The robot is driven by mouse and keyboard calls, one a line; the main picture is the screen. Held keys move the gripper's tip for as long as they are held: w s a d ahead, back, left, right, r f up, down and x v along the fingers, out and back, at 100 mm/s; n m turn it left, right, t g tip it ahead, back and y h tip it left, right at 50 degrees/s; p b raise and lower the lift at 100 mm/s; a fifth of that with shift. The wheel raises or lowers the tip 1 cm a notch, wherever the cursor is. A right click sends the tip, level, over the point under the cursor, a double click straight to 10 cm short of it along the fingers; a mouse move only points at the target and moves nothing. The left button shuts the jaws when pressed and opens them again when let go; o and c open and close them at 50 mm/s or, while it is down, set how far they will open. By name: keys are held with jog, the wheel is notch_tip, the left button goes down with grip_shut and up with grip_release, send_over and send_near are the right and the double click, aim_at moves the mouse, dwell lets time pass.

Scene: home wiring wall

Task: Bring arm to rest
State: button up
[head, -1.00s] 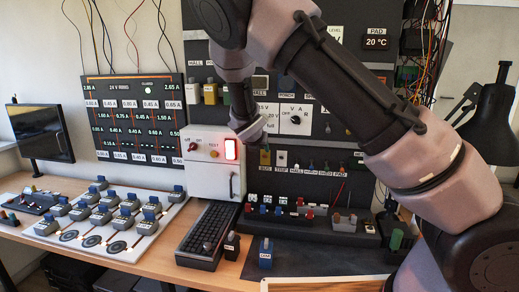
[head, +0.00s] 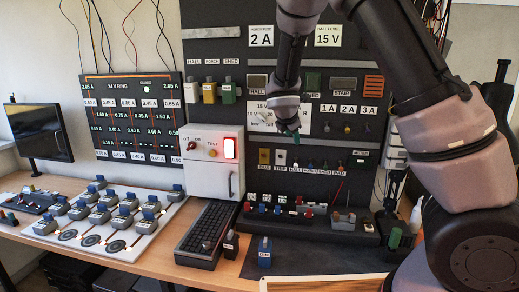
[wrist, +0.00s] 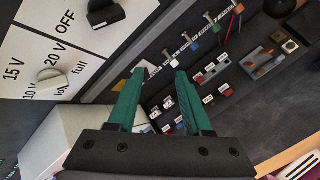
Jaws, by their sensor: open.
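My gripper (wrist: 160,88) shows in the wrist view with two green fingers spread apart and nothing between them. In the head view my gripper (head: 295,136) hangs in front of the dark wiring wall (head: 222,50), below the HALL label and over the white dial panel. The fingers look small there and partly merge with the background. My arm runs from the lower right up over the top of the picture and down to the gripper. It hides part of the wall.
A white box (head: 205,180) with a lit red switch is left of my gripper. A black keyboard-like strip (head: 205,232) and a board of blue-topped blocks (head: 150,222) lie on the wooden desk (head: 145,262). A monitor (head: 40,132) stands far left. The dark mat (head: 330,258) has free room.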

jog(key=s+d+r+m+g+y, duration=0.2)
jog(key=s+d+r+m+g, duration=0.1)
jog(key=s+d+r+m, duration=1.1)
jog(key=s+r+m+y, duration=0.1)
jog(key=s+r+m, duration=0.1)
jog(key=s+m, duration=0.5)
jog(key=s+r+m+t+y, duration=0.1)
jog(key=s+r+m+y, duration=0.1)
jog(key=s+m, duration=0.5)
jog(key=s, duration=0.4)
jog(key=shift+s+a+r+t, duration=0.25)
jog(key=shift+s+a+t, duration=0.05)
jog(key=shift+s+a, duration=0.1)
